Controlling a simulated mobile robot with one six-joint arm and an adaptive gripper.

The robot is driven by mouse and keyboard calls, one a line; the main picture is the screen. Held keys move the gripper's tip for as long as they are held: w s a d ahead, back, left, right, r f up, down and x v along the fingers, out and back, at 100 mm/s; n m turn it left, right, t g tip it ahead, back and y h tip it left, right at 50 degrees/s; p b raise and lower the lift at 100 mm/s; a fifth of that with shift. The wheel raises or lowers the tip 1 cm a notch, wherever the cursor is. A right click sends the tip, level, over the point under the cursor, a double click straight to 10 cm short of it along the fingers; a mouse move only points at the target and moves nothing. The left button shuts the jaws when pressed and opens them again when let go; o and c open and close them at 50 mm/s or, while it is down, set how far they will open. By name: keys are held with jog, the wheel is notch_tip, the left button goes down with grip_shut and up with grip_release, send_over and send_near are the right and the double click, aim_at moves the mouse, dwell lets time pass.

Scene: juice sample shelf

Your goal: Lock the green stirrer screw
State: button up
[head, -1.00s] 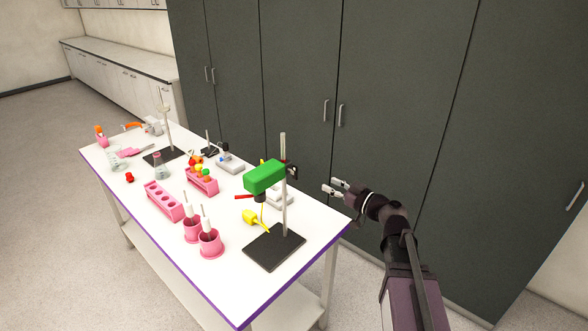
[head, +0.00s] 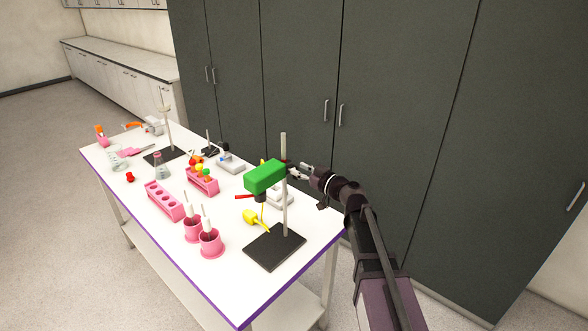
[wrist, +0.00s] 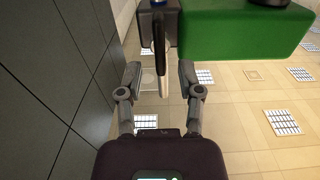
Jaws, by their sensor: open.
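The green stirrer (head: 264,177) is a green block clamped to the upright metal rod (head: 285,200) of a stand with a black base (head: 275,247). In the wrist view the green body (wrist: 240,30) fills the upper right. A dark clamp (wrist: 146,28) with a thin upright screw handle (wrist: 164,70) shows left of it. My gripper (wrist: 159,78) is open, with the handle's lower end between its two fingers and gaps on both sides. In the head view my gripper (head: 298,172) is just right of the rod, and the screw cannot be made out there.
A yellow object (head: 252,217) lies beside the black base. Pink holders (head: 210,243), a pink rack (head: 164,201) and other glassware fill the table to the left. Dark cabinets (head: 400,120) stand close behind my arm, and also along the left of the wrist view.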

jog(key=shift+w+a, duration=0.35)
jog(key=shift+a, duration=0.2)
